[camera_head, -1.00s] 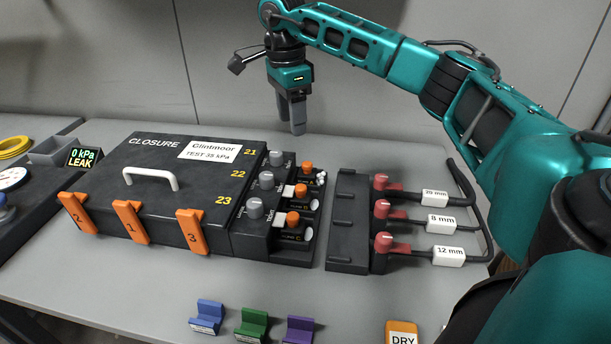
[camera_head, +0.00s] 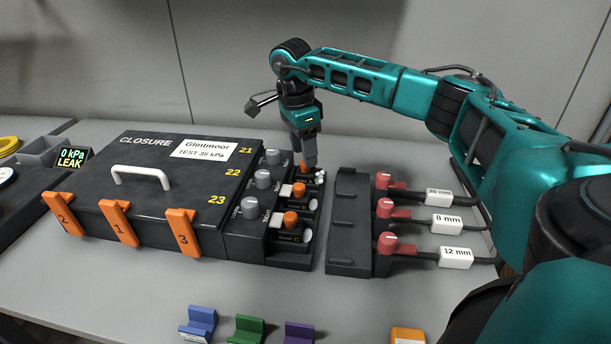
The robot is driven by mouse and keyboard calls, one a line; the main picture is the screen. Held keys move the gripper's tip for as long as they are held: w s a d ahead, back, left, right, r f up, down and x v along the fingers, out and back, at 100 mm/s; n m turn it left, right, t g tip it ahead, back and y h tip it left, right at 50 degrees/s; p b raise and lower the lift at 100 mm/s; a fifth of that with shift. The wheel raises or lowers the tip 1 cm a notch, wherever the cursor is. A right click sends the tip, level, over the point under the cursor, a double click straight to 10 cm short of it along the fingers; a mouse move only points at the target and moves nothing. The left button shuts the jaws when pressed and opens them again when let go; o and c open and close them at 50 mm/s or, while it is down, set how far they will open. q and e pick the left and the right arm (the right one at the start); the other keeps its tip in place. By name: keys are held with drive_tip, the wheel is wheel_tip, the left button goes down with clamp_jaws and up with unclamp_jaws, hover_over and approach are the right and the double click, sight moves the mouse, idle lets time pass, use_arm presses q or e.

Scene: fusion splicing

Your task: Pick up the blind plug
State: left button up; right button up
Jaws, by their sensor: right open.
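My right gripper (camera_head: 309,160) points down over the back of the row of ports on the right side of the black closure (camera_head: 140,160). Its fingertips are at the back orange knob (camera_head: 304,168) and close to a few small white pieces (camera_head: 320,176). I cannot tell whether they touch. Two more orange knobs, the middle one (camera_head: 299,190) and the front one (camera_head: 290,219), sit nearer. Grey knobs (camera_head: 263,179) stand in a row to their left. No part is clearly marked as the blind plug. My left gripper is not in view.
A black rack (camera_head: 346,225) stands right of the ports, beside red-handled fittings (camera_head: 386,208) on labelled cables. Blue (camera_head: 199,320), green (camera_head: 247,328) and purple (camera_head: 298,333) holders lie in front. A display (camera_head: 70,158) reads 0 kPa LEAK. The table between is clear.

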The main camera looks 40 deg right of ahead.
sight(305, 171)
drive_tip(key=shift+d+f, duration=0.2)
drive_tip(key=shift+f, duration=1.3)
clamp_jaws()
